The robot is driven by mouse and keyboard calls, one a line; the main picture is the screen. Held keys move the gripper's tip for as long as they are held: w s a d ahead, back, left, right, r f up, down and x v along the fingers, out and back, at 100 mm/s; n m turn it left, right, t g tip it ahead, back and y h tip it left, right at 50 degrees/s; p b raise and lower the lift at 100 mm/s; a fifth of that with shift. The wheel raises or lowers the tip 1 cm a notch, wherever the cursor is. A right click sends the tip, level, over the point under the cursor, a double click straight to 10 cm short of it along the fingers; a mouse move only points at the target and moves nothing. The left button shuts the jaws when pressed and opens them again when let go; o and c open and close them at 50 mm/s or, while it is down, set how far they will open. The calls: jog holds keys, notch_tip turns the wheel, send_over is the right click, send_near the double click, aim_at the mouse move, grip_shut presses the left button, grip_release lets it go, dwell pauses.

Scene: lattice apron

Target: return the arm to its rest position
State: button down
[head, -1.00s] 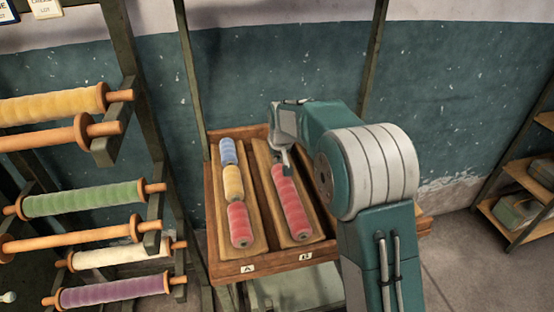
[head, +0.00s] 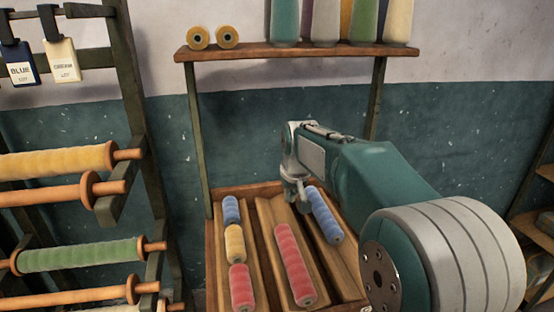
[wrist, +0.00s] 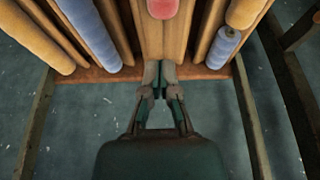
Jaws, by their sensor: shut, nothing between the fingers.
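My gripper (wrist: 159,84) is shut and empty in the wrist view, its fingertips together near the tray's back edge, close to the end of a red spool. In the head view, my gripper (head: 300,195) hangs at the end of my arm above the back of the wooden tray (head: 208,250). The tray has sloping troughs. The left trough holds a small blue spool (head: 231,210), a yellow spool (head: 235,244) and a red spool (head: 241,287). A long red spool (head: 294,262) lies in the middle trough and a blue spool (head: 325,215) in the right one.
A rack on the left carries yellow (head: 60,162) and green (head: 80,255) rolls. A shelf (head: 270,50) above the tray holds two small rolls and several cones. Shelving stands at the far right. The wall (head: 240,140) is behind.

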jog(key=s+d+r, duration=0.4)
jog(key=s, duration=0.5)
jog(key=s+d+f, duration=0.1)
jog(key=s+d, duration=0.1)
jog(key=s, duration=0.6)
jog(key=s+d+f+m+t, duration=0.1)
jog(key=s+d+f, duration=0.1)
jog(key=s, duration=0.6)
jog(key=s+d+f+m, duration=0.1)
jog(key=s+d, duration=0.1)
jog(key=s, duration=0.6)
jog(key=shift+d+f+t+h, duration=0.25)
jog(key=shift+d+t+h, duration=0.05)
jog(key=shift+d+h, duration=0.1)
